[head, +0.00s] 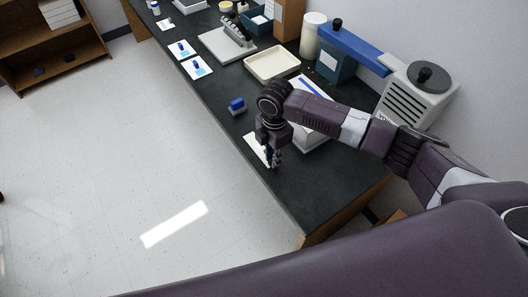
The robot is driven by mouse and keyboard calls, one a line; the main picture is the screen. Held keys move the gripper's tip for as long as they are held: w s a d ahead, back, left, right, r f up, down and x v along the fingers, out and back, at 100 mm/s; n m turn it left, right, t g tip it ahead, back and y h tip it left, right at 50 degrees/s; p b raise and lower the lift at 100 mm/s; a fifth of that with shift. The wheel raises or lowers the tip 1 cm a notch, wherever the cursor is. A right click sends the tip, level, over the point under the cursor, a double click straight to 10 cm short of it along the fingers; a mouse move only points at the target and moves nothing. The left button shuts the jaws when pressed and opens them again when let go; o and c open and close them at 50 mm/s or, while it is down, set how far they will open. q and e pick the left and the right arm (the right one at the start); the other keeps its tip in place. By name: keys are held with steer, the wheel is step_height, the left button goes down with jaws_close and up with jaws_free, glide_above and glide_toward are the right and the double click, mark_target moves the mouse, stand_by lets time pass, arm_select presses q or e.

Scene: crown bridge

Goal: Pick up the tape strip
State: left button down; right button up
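My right gripper (273,164) points down close above the black bench top, at the right edge of a white card (257,147). It partly covers this card. The fingers are dark and small in the picture, so I cannot tell whether they are open or shut, or whether anything is between them. I cannot pick out the tape strip for sure; it may be hidden by the gripper. My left gripper is not in view.
A small blue block (237,105) lies left of my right arm. A cream tray (272,64), a grey stand (228,44) and cards with blue pieces (198,68) lie farther back. A grey vented machine (417,95) stands by the wall. The near bench end (315,205) is clear.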

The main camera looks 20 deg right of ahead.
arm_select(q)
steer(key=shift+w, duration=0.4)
arm_select(e)
jaws_close()
